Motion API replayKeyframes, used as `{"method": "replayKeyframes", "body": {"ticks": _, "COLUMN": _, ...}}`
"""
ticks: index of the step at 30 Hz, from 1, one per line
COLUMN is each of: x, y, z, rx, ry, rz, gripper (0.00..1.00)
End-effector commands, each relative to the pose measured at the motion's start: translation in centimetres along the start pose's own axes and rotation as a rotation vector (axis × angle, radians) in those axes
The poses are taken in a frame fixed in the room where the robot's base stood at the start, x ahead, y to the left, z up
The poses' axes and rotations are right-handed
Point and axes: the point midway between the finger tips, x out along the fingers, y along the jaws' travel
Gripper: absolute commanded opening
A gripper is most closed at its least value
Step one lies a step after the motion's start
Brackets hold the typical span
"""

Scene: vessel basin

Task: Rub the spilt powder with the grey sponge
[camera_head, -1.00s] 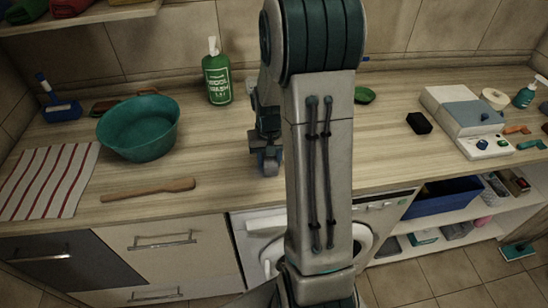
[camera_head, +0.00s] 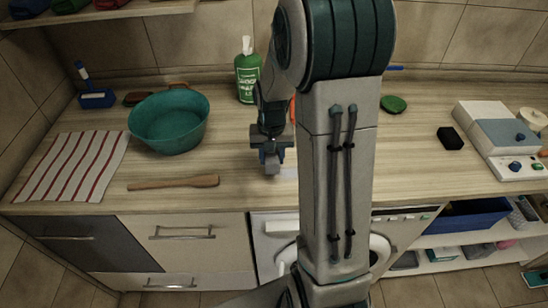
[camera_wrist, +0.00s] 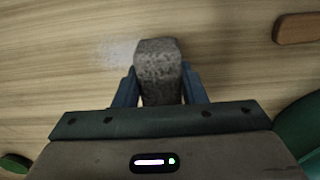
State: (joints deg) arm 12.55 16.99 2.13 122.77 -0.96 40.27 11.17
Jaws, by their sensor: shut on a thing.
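The grey sponge (camera_wrist: 158,75) is clamped between the two fingers of my gripper (camera_wrist: 160,88) in the wrist view. My gripper also shows in the head view (camera_head: 271,163), low over the worktop, right of the wooden bat. The spilt powder (camera_wrist: 120,52) is a faint whitish patch on the wood, just left of the sponge in the wrist view. In the head view a pale bit of the powder (camera_head: 288,172) shows right of my gripper, partly hidden by my arm. I cannot tell whether the sponge touches the worktop.
A teal basin (camera_head: 168,122), a wooden bat (camera_head: 173,182) and a striped cloth (camera_head: 72,166) lie left of my gripper. A green bottle (camera_head: 247,78) stands behind it. A green lid (camera_head: 393,104) and a black block (camera_head: 450,138) lie to the right. The worktop's front edge is close.

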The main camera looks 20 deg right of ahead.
Motion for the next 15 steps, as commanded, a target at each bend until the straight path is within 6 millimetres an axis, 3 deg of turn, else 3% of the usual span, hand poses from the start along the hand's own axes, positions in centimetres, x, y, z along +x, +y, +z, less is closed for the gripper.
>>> {"method": "replayKeyframes", "body": {"ticks": 15, "x": -4.6, "y": 0.1, "z": 0.0, "rx": 0.0, "ry": 0.001, "rz": 0.0, "gripper": 0.19}}
